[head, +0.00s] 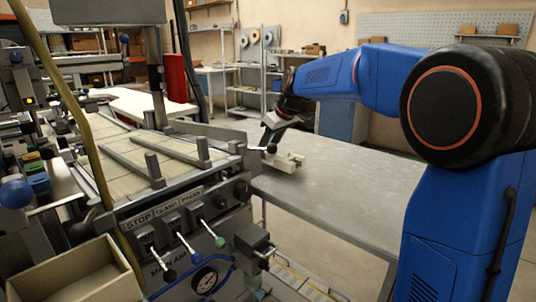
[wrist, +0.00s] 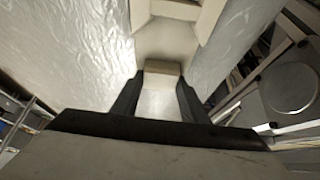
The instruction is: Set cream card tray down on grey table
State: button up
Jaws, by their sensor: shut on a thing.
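The cream card tray (head: 284,164) is at the left end of the grey table (head: 345,187), close to the machine. It looks level and at or just above the tabletop; I cannot tell whether it touches. My gripper (head: 270,148) reaches down to it from behind. In the wrist view, the dark fingers of my gripper (wrist: 159,100) are shut on a cream end part of the tray (wrist: 165,42). The table's shiny surface (wrist: 90,45) shows on both sides of the tray. The far end of the tray is cut off by the picture's top edge.
The machine with levers and a gauge (head: 205,275) stands against the table's left side. A cream open box (head: 85,280) is at the lower left. The table right of the tray is bare. Metal shelving (head: 245,75) stands behind.

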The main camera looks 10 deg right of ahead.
jog(key=shift+f, duration=1.2)
jog(key=o, duration=1.2)
jog(key=shift+f, duration=0.15)
jog(key=v, duration=1.2)
jog(key=shift+d, duration=0.1)
jog(key=shift+s, duration=0.15)
